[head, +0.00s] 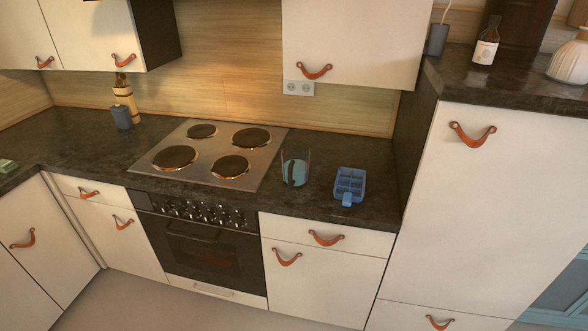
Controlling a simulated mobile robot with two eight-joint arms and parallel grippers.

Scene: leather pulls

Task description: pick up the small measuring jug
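A small bluish, partly see-through vessel (299,174), which looks like the measuring jug, stands on the dark countertop (310,200) just right of the cooktop. Dark counter shows through or between its pale blue parts, and its handle and spout are too small to make out. Neither of my grippers is in the head view.
A blue compartment tray (350,183) lies right of the jug, with a small blue piece (347,199) at its front. The four-plate cooktop (208,155) is on the left. A tall cabinet (475,190) bounds the counter on the right. Drawers with leather pulls lie below.

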